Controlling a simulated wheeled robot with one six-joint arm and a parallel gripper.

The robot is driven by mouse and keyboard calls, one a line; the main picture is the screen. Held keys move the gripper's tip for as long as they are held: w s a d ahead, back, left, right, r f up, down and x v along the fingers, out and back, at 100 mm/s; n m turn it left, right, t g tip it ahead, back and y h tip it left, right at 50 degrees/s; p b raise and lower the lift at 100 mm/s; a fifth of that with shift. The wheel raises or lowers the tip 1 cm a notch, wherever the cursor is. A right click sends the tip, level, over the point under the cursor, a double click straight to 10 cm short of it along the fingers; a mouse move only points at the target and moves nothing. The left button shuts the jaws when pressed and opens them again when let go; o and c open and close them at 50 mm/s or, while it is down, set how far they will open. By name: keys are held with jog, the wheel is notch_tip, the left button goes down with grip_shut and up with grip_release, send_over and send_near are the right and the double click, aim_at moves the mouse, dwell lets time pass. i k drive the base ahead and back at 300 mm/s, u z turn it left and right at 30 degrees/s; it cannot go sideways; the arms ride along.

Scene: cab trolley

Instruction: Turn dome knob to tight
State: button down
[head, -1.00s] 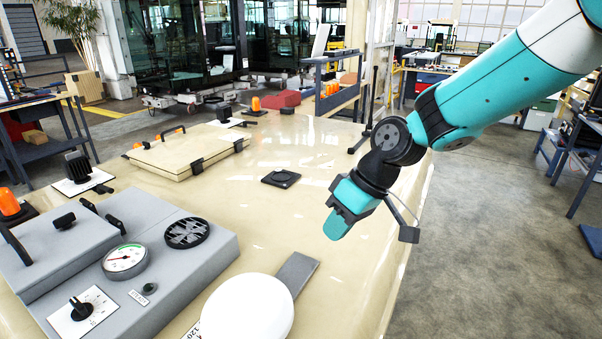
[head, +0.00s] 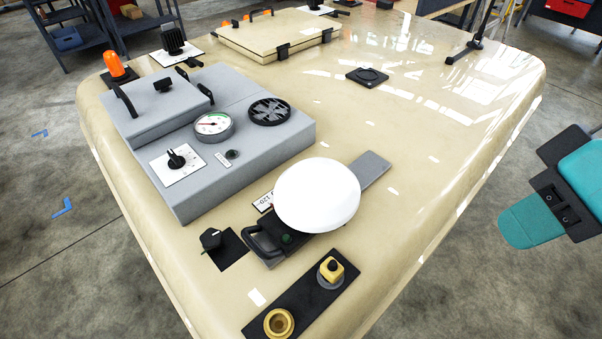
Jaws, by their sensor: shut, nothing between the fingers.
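A white dome (head: 325,190) sits on a dark base with a black handle (head: 263,241) and a small green part near its front edge. A black knob (head: 211,239) on a black square plate stands left of the dome. Which knob belongs to the dome is not clear, and no tight mark is readable. My gripper (head: 518,228) shows at the right edge with teal fingers, shut and empty. It hangs beyond the right edge of the cream top, well apart from the dome and the knobs.
The cream top (head: 420,130) carries a grey box (head: 292,130) with a gauge (head: 213,125), a dial (head: 177,160) and a round vent (head: 269,111). The top right of the dome is mostly clear.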

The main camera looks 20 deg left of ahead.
aim_at(212, 238)
jog(key=k, duration=0.5)
jog(key=u, duration=0.25)
jog(key=i, duration=0.4)
jog(key=u, duration=1.15)
